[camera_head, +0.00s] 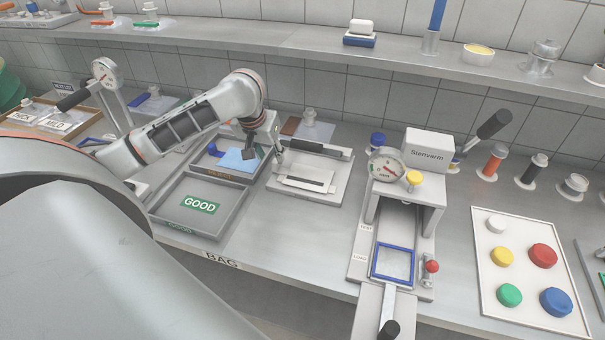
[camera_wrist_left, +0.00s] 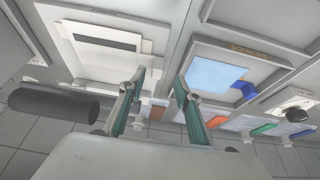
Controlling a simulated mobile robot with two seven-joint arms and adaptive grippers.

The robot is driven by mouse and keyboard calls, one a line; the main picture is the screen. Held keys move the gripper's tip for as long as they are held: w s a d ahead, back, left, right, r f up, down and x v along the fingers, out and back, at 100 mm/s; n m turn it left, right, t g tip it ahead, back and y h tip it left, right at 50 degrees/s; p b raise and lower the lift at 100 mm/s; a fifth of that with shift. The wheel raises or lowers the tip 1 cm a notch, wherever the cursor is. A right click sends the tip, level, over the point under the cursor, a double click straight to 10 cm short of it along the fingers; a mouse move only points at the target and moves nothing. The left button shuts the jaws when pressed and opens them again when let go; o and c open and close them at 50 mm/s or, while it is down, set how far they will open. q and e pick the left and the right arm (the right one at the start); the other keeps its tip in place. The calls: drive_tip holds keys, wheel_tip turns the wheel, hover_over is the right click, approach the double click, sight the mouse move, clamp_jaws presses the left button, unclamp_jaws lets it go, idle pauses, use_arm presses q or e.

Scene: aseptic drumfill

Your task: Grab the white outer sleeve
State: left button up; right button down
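A flat white piece (camera_head: 305,184) lies on a pale fixture (camera_head: 337,192) with a dark bar across it, right of the trays; I cannot tell for sure that it is the outer sleeve. A white piece with a dark strip (camera_wrist_left: 85,50) shows at the upper left of the left wrist view. My left gripper (camera_head: 265,153) is above the gap between the tray with the light blue sheet and that fixture. In the left wrist view its fingers (camera_wrist_left: 160,76) are apart with nothing between them. My right gripper is in no view.
A tray (camera_head: 262,170) holds a light blue sheet (camera_head: 239,161) and a blue item. A grey tray (camera_head: 238,215) labelled GOOD is in front. A sealing machine (camera_head: 428,143) with a blue frame (camera_head: 373,262) stands right. A shelf (camera_head: 280,42) runs behind. Bare bench lies before the fixture.

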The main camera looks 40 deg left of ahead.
sight(275, 162)
use_arm(q)
drive_tip(key=x, duration=0.4)
drive_tip(key=shift+w+d+f, duration=0.15)
clamp_jaws()
